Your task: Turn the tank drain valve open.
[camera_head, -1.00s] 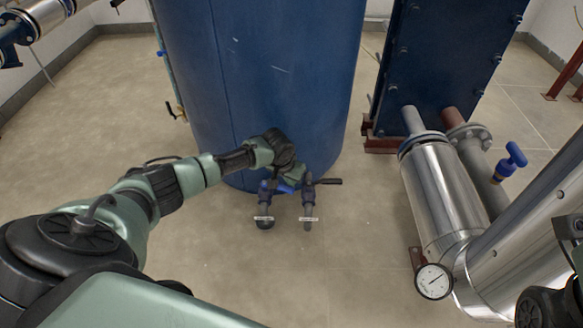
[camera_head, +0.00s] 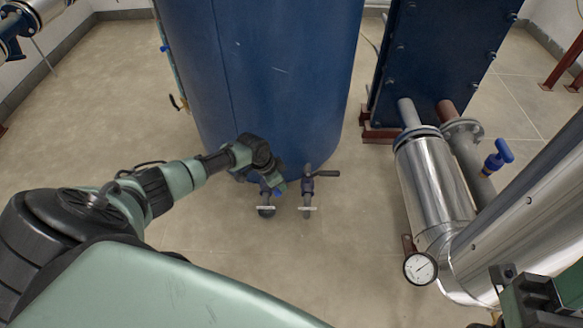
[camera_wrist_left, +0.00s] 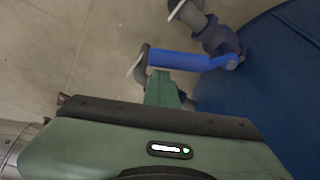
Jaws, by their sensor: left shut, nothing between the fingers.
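Two small drain valves stand low at the front of the blue tank (camera_head: 275,80). The left valve (camera_head: 265,197) is partly hidden behind my left gripper (camera_head: 279,187). The right valve (camera_head: 308,187) has a dark lever (camera_head: 326,173) pointing right. In the left wrist view a blue lever (camera_wrist_left: 180,60) runs sideways from a valve body (camera_wrist_left: 220,40) beside the tank (camera_wrist_left: 275,75). The shut, empty fingers of my left gripper (camera_wrist_left: 165,88) are close to this lever; I cannot tell whether they touch it. A piece of my right arm shows at the lower right, its fingers unclear.
Right of the tank stands a dark blue plate exchanger (camera_head: 440,60) on a red-brown base. Shiny clad pipes (camera_head: 437,185) with a round gauge (camera_head: 420,268) and a blue-handled valve (camera_head: 498,156) fill the right side. The floor (camera_head: 345,245) before the tank is clear.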

